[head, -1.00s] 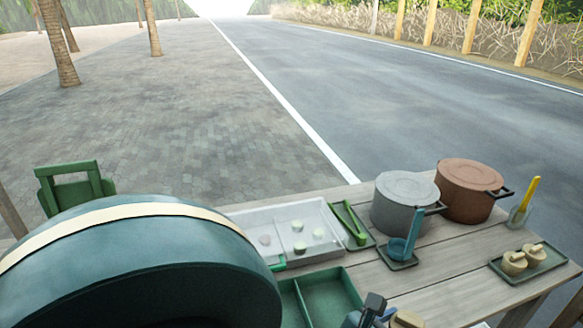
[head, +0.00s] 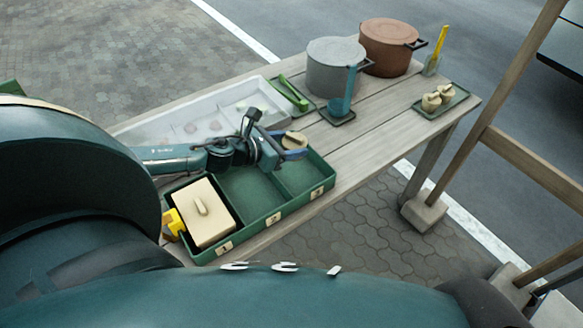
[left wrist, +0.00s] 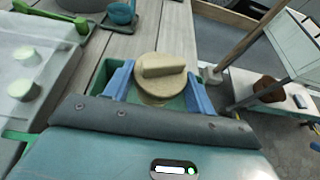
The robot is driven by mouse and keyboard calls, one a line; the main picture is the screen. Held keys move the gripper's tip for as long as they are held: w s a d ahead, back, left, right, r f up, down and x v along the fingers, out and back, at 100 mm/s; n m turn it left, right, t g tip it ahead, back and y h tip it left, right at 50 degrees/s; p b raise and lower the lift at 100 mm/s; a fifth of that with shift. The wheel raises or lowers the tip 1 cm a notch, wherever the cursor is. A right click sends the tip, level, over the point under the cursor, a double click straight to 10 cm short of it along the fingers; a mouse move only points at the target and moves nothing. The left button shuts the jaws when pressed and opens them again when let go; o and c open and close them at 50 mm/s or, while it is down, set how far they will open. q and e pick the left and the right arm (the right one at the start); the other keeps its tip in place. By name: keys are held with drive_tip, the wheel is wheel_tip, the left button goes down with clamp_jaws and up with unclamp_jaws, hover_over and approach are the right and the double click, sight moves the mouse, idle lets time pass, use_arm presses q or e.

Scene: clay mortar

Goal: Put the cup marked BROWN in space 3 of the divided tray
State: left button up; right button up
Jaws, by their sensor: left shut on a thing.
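The divided tray (head: 260,222) is green, with spaces labelled 1, 2 and 3 along its front edge. Space 1 holds a square beige lidded box (head: 207,222). Space 2 is empty, and the visible part of space 3 is bare. My left gripper (head: 292,148) is shut on a round beige cup (head: 294,137) with a bar-shaped knob on top, at the back of space 3. The left wrist view shows the cup (left wrist: 160,70) between the blue fingers. No marking on it is readable. I cannot tell whether its base touches the tray. My right gripper is not in view.
Behind the divided tray lie a pale shallow tray (head: 160,128) and green tongs (head: 293,92). A small tray (head: 463,96) with two beige knobbed items is at right.

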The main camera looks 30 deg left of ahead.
use_arm(q)
wheel_tip(320, 180, down, 8)
drive_tip(key=shift+r+b, duration=0.1)
drive_tip(key=shift+b, duration=0.75)
drive_tip(key=o, duration=1)
drive_tip(key=shift+s, duration=0.25)
drive_tip(key=v, duration=1)
drive_tip(key=shift+b, duration=0.4)
drive_tip(key=shift+v, duration=0.8)
